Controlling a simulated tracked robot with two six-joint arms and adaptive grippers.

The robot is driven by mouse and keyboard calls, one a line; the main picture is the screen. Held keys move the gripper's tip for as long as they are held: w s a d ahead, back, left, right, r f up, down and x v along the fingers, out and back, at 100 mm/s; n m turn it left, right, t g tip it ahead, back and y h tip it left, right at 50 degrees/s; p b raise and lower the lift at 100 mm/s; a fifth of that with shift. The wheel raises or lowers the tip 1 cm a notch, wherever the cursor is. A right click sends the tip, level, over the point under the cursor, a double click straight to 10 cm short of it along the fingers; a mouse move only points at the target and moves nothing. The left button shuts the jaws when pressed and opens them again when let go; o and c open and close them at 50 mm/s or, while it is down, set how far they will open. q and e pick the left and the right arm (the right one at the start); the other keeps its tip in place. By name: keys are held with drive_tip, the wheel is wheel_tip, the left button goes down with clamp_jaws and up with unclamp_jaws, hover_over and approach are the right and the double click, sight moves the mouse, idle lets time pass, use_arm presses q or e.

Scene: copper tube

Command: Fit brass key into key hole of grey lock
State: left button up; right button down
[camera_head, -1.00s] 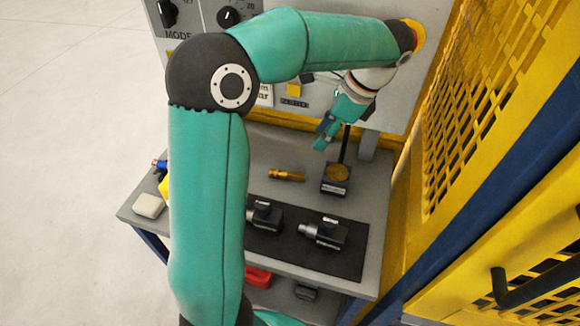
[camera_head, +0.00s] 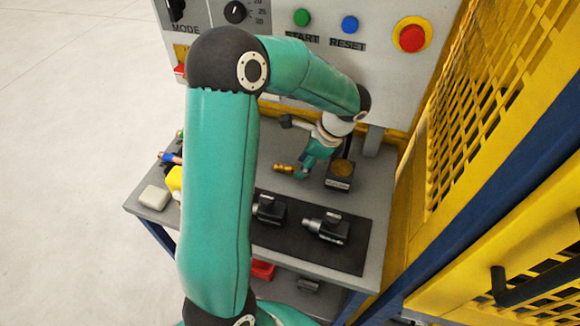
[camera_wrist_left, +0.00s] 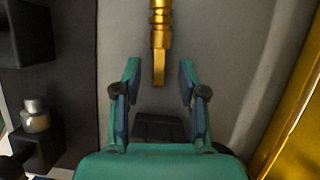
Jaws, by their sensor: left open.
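A brass piece (camera_head: 284,168), ribbed and slim, lies on the grey table in the head view. In the left wrist view the same brass piece (camera_wrist_left: 160,32) has its narrow flat end between my fingertips, with a gap on both sides. My left gripper (camera_head: 303,172) is at its right end; in the wrist view the gripper (camera_wrist_left: 158,72) is open and empty. No key hole can be made out. Two dark blocks with grey cylinders, a left one (camera_head: 268,209) and a right one (camera_head: 328,228), sit on a black mat; I cannot tell whether either is the lock. My right gripper is not in view.
A black box with a round brass-coloured top (camera_head: 340,169) stands close right of my gripper. Behind the table is a control panel with a red button (camera_head: 412,38). A yellow mesh fence (camera_head: 470,110) borders the right. A pale block (camera_head: 153,198) lies at the left edge.

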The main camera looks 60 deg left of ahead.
use_arm(q)
drive_tip(key=shift+s+a+f, duration=0.15)
drive_tip(key=shift+s+f, duration=0.05)
drive_tip(key=shift+f, duration=0.3)
clamp_jaws()
drive_tip(key=shift+r, duration=0.1)
